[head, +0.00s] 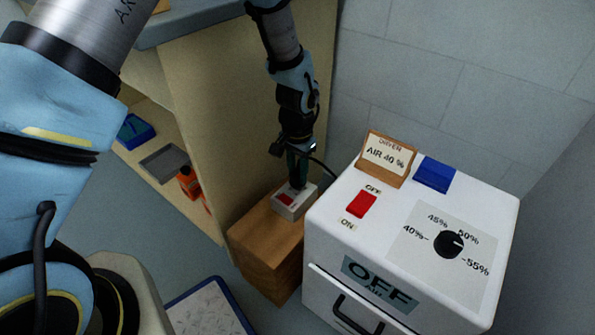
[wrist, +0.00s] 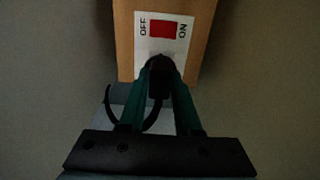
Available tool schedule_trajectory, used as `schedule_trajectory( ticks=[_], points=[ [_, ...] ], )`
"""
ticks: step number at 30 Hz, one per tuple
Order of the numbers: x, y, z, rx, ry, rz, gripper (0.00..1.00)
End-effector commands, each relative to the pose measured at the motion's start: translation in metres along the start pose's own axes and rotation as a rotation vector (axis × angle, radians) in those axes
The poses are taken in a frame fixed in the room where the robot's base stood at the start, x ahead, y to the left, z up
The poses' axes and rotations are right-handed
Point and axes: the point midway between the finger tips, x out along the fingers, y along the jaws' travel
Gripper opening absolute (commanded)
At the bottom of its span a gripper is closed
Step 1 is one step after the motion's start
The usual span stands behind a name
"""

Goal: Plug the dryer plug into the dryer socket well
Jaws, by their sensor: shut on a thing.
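The dryer socket is a white block (head: 284,209) with a red switch, on top of a wooden block. In the wrist view its white face (wrist: 180,47) shows the red switch between the words OFF and ON. My gripper (head: 297,180) points down at the back part of the socket block. Its green fingers are shut on the black dryer plug (wrist: 158,76), which has a black cable (wrist: 111,108). The plug's tip is at the near edge of the white face. The well is hidden behind the plug, and I cannot tell whether the plug is in it.
The wooden block (head: 262,246) stands between a cabinet panel (head: 222,100) and the white dryer box (head: 320,225). The box has a red switch (head: 361,204), a black dial (head: 448,244), an OFF sign and an "AIR 40 %" card (head: 387,155). Shelves with small items are at left.

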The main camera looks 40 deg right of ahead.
Motion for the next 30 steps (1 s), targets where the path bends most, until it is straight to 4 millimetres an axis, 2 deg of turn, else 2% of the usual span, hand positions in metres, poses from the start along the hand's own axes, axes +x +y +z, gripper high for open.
schedule_trajectory(
  ticks=[30],
  points=[
    [0.024, 0.000, 0.000, 0.000, 0.000, 0.000, 0.00]
  ],
)
